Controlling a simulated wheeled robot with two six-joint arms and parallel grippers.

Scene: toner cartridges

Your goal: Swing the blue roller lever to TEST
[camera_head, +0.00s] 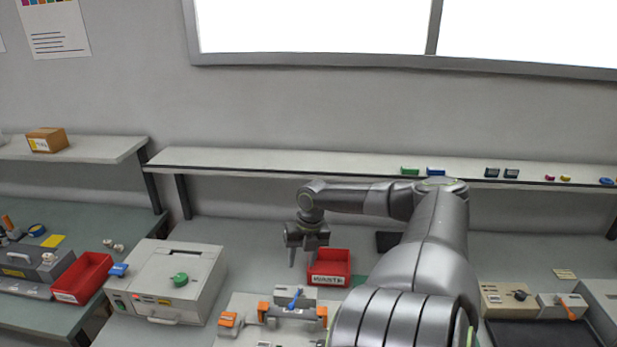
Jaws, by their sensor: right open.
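A blue lever (296,298) stands tilted on a light grey fixture (296,312) with orange clamps, low in the middle of the head view. Another blue handle (119,270) sticks out from the left side of a boxy grey machine (180,262) with a green knob. I cannot read any TEST marking. My right gripper (302,258) points down behind the fixture, above and beside a red bin (329,267). It is open and apart from both blue parts. My left gripper is not in view.
My right arm covers the bench right of centre. A second red bin (82,277) lies at the left. A long shelf (370,171) with small coloured items runs along the wall. Beige devices (505,299) stand at the right. The bench behind the grey machine is mostly clear.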

